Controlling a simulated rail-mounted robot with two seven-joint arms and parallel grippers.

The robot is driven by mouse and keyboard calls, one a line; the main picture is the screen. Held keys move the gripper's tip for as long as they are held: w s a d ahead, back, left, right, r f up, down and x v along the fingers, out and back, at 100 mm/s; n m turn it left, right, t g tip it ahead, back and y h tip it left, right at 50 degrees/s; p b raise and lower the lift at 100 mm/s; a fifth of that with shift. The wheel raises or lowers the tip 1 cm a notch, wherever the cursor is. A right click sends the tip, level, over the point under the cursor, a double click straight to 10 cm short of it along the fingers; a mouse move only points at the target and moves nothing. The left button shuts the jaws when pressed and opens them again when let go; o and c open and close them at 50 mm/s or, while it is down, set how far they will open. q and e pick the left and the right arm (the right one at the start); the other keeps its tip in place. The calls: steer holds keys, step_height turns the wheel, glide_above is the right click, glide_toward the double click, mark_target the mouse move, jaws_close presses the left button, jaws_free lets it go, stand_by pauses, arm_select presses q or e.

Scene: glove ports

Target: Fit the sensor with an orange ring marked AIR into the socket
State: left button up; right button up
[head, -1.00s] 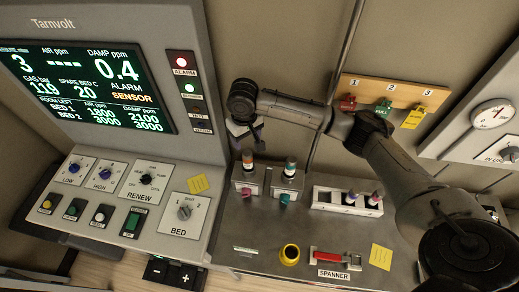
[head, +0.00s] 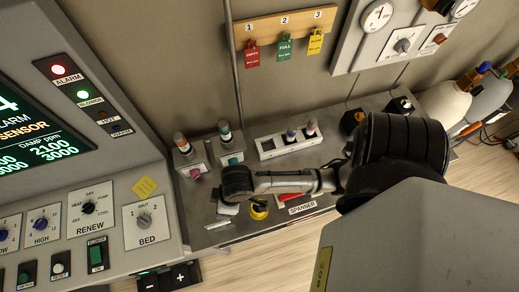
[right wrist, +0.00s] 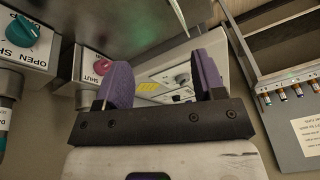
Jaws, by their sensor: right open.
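A sensor with an orange ring (head: 180,140) stands upright in the left valve block (head: 187,160), which has a pink knob; its marking is too small to read. A sensor with a teal ring (head: 224,130) stands in the block beside it. Two more sensors, (head: 291,136) and (head: 311,127), stand in a white rack (head: 270,149); their ring colours are hard to tell. My right gripper (head: 228,208) is in front of the blocks, near the bench front. In the right wrist view its purple fingers (right wrist: 163,80) are apart and empty. The pink knob (right wrist: 103,67) shows beyond them. My left gripper is not in view.
A yellow-ringed round part (head: 259,210) and the SPANNER holder (head: 290,198) lie close to my right arm. The control console (head: 120,190) borders the bench on the left. Tags (head: 284,48) hang on the wall. Gas bottles (head: 445,100) stand at the right.

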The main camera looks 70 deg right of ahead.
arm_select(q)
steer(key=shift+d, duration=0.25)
arm_select(e)
steer(key=s+d+m+h, duration=0.1)
steer(key=s+d, duration=0.3)
steer(key=s, duration=0.5)
steer(key=shift+s+d+r+t+h, duration=0.15)
steer(key=shift+s+t+h, duration=0.15)
steer(key=shift+s+h, duration=0.15)
